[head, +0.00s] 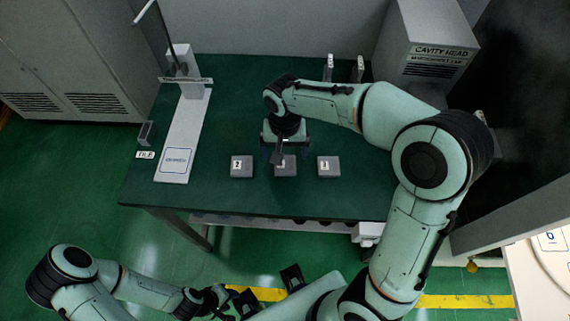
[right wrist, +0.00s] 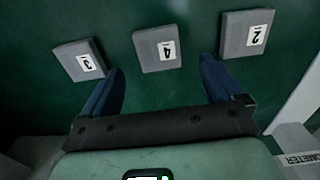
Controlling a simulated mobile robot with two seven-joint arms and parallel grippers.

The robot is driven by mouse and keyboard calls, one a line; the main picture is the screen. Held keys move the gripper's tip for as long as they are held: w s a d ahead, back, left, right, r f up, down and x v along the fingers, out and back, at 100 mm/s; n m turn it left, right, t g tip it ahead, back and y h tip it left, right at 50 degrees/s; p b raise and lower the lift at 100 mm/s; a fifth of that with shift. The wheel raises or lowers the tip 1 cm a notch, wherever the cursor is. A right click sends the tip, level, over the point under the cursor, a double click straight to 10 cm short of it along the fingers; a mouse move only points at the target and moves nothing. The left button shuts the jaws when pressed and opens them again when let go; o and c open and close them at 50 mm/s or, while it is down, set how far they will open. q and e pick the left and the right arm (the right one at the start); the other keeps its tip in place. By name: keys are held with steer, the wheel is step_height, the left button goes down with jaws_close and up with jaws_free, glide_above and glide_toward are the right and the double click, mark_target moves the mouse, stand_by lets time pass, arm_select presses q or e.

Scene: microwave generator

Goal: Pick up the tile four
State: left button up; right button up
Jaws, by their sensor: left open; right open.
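Tile four (right wrist: 158,48) is a grey square block with a white label reading 4, lying on the green table between two like tiles. In the head view tile four (head: 286,168) is the middle tile, partly hidden by my right gripper. My right gripper (head: 280,154) is above it, pointing down. In the right wrist view the blue fingers of my right gripper (right wrist: 161,68) are apart and empty, with tile four lying ahead between their tips and not gripped. My left gripper (head: 268,290) is low in front of the table, open and empty, away from the tiles.
Tile two (head: 241,166) lies left of tile four and tile three (head: 329,166) right of it, with narrow gaps. A white stand (head: 183,140) is on the table's left. A grey cavity head box (head: 425,50) stands at the back right. The table's front strip is clear.

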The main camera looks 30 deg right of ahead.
mark_target(285, 164)
steer(key=f, duration=0.5)
steer(key=shift+s+f, duration=0.15)
steer(key=shift+s, duration=0.05)
steer(key=c, duration=1.3)
steer(key=shift+o, duration=0.2)
